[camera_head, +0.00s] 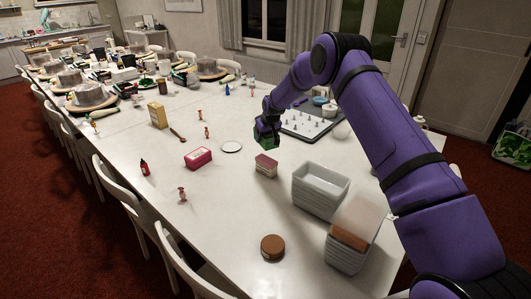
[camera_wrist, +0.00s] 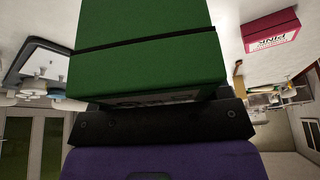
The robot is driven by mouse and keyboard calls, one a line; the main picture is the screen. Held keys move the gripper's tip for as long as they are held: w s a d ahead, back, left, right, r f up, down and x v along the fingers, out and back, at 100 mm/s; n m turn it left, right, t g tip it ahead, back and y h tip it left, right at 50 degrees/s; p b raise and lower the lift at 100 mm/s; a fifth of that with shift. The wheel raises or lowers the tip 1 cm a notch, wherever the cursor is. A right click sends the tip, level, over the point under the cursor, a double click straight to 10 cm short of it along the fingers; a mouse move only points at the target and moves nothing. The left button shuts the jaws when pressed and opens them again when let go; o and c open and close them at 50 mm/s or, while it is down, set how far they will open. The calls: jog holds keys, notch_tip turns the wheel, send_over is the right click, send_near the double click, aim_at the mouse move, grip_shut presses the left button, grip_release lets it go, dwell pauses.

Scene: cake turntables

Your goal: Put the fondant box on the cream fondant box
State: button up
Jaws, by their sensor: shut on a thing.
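My gripper (camera_head: 268,136) is shut on a green fondant box (camera_head: 268,144) and holds it above the white table, near the dotted tray. In the wrist view the green box (camera_wrist: 145,55) fills the middle, with a dark band across it and a partly hidden label. A small box with a pale top and dark red lower side (camera_head: 266,165) stands on the table below and nearer than the gripper; I cannot tell whether it is the cream fondant box. A pink-red box (camera_head: 198,158) lies left of it and shows in the wrist view (camera_wrist: 271,36) with the label PINK.
A yellow-tan box (camera_head: 158,115) stands upright farther left. A tray with small pegs (camera_head: 304,124) lies behind on the right.

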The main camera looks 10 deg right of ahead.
aim_at(264, 157)
notch_tip(264, 157, down, 8)
jog(key=shift+f, duration=0.2)
jog(key=shift+f, duration=0.15)
jog(key=o, duration=1.1)
jog(key=shift+c, duration=0.2)
